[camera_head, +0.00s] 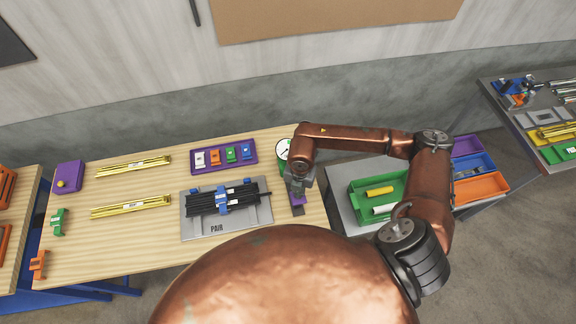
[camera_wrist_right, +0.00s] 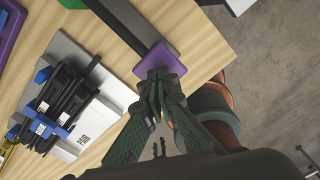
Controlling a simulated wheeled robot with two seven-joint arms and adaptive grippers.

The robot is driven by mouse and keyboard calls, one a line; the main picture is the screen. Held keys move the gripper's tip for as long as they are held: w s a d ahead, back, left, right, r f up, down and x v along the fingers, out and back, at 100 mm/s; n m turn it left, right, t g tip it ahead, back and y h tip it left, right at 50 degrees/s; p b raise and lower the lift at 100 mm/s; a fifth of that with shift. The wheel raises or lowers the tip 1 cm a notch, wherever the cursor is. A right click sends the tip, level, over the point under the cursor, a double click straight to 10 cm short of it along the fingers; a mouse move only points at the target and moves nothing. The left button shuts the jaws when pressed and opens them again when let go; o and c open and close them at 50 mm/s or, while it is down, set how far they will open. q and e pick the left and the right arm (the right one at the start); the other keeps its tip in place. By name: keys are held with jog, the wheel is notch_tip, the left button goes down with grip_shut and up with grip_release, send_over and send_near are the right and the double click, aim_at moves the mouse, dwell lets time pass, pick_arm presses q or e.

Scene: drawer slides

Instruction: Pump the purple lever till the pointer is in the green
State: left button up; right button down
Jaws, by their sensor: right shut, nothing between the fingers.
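The purple lever (camera_head: 297,200) is at the right end of the wooden table, mostly under my right gripper (camera_head: 299,190). In the right wrist view its flat purple pad (camera_wrist_right: 160,56) sits at the end of a dark bar. My right gripper (camera_wrist_right: 158,86) is shut and empty, its fingertips at the pad's near edge and overlapping it; I cannot tell whether they press on it. My left gripper is not in view.
A grey PAIR board (camera_head: 265,214) with black slides lies left of the lever. A purple tray (camera_head: 223,168) with several coloured blocks is behind it. Brass slides (camera_head: 132,206) lie further left. A green bin (camera_head: 360,209) stands right, beyond the table edge.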

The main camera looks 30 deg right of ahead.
jog(key=shift+f+b, duration=1.75)
jog(key=shift+f, duration=0.75)
jog(key=shift+r+p, duration=1.75)
jog(key=shift+r, duration=1)
jog(key=shift+f, duration=0.15)
jog(key=shift+f+b, duration=2.05)
jog(key=shift+f, duration=0.55)
jog(key=shift+r+p, duration=1.75)
jog(key=shift+r, duration=0.95)
